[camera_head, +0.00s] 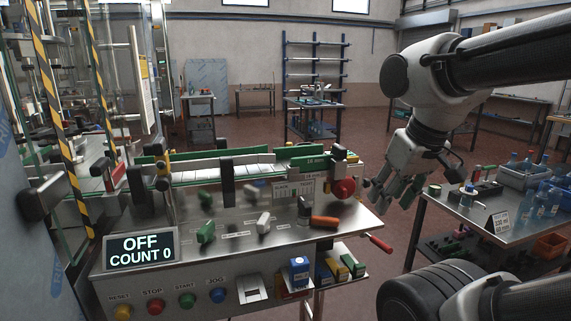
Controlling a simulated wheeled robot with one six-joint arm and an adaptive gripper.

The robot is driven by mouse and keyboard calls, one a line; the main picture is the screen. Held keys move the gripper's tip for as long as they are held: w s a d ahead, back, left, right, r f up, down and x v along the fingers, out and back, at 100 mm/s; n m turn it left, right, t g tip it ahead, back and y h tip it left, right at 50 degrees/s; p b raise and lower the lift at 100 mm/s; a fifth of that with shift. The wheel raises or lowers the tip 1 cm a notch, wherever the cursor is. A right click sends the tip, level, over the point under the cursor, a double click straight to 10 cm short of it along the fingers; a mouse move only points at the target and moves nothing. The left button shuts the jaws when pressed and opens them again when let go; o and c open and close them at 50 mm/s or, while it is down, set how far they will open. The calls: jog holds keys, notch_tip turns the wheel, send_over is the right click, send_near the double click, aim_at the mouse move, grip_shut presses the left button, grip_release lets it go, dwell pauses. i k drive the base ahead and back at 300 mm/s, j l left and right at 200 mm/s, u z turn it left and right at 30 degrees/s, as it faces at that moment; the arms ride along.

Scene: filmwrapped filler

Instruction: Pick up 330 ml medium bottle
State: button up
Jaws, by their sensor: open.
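My gripper (392,192) hangs open and empty, fingers pointing down, over the gap between the machine's counter and the right-hand table. Several clear blue bottles (545,202) stand on the table at the far right, to the right of my gripper and apart from it. A small sign (499,222) stands in front of them; it seems to read 330 ml, but the print is small. I cannot tell single bottle sizes from here.
The right table (470,228) also holds a grey-blue crate (523,176) and dark blocks. An orange bin (551,245) sits lower right. The machine's steel counter (345,222) with a display (140,249) and a red knob (342,188) fills the left and middle. Open floor lies behind.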

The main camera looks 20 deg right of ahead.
aim_at(541, 199)
jog(key=z, duration=2.15)
jog(key=i+l+u, duration=0.15)
jog(key=i+l, duration=0.2)
jog(key=i, duration=0.4)
jog(key=i+l+u, duration=0.15)
jog(key=i+l, duration=0.25)
jog(key=i, duration=0.3)
jog(key=i+l+u, duration=0.15)
jog(key=i+l, duration=0.35)
jog(key=i, duration=0.2)
jog(key=i+l+u, duration=0.15)
jog(key=i+l, duration=0.4)
jog(key=i, duration=0.1)
